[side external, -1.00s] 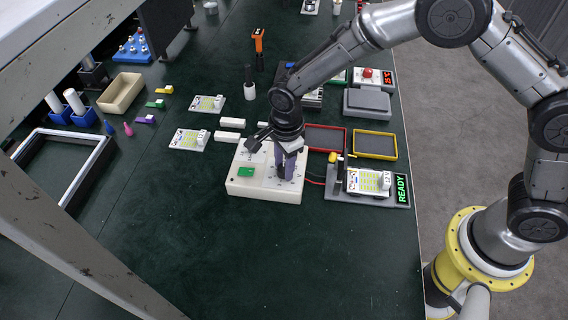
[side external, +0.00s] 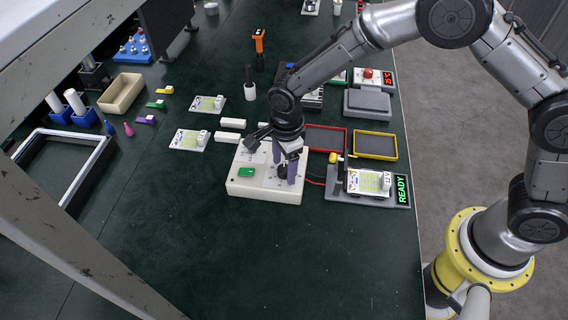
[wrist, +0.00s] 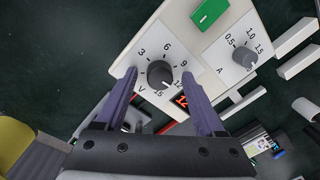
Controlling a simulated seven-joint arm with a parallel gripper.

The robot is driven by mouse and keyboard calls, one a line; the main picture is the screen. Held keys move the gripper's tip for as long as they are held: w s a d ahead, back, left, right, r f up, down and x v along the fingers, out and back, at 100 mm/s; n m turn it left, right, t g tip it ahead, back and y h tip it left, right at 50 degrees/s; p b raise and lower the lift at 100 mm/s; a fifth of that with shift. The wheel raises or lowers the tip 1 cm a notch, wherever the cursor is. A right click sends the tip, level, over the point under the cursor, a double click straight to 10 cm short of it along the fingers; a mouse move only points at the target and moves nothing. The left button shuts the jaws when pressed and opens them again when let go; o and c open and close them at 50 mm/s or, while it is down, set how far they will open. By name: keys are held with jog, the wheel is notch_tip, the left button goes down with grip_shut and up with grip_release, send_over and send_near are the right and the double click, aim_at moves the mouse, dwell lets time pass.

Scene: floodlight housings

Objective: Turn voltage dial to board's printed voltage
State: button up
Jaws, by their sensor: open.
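The voltage dial (wrist: 160,74) is a dark round knob on a white plate marked V, with 3, 6, 9, 12 and 15 around it. I cannot read surely where its pointer aims. It sits on the cream supply box (side external: 262,193). My gripper (wrist: 159,76) is open, with its purple fingers on either side of the dial and apart from it. In the side view my gripper (side external: 285,170) is over the box's right part. The board (side external: 368,182) lies in the grey fixture (side external: 345,199) on the right; its printed voltage is too small to read surely.
A second dial (wrist: 245,57), marked A, and a green switch (wrist: 209,14) share the box top. A red display (wrist: 181,101) is partly hidden by a finger. The fixture's green sign (side external: 402,190) reads READY. Red and yellow trays (side external: 375,158) stand behind. The front table is clear.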

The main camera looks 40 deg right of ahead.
aim_at(286, 170)
jog(key=shift+r, duration=0.1)
notch_tip(286, 170, up, 14)
jog(key=shift+s, duration=0.4)
jog(key=shift+f, duration=0.2)
jog(key=s+d+r+t, duration=0.2)
jog(key=s+d+r, duration=0.1)
jog(key=d+r, duration=0.45)
jog(key=s+d+r+t, duration=0.2)
jog(key=s+d+r, duration=0.1)
jog(key=d+r, duration=0.4)
jog(key=s+d+f+n, duration=0.2)
jog(key=s+n, duration=0.7)
jog(key=s+d+f+n+t, duration=0.1)
jog(key=s+d+n, duration=0.2)
jog(key=s+n, duration=0.6)
jog(key=shift+s+f+n, duration=0.3)
jog(key=shift+f+n, duration=0.1)
jog(key=shift+n, duration=0.2)
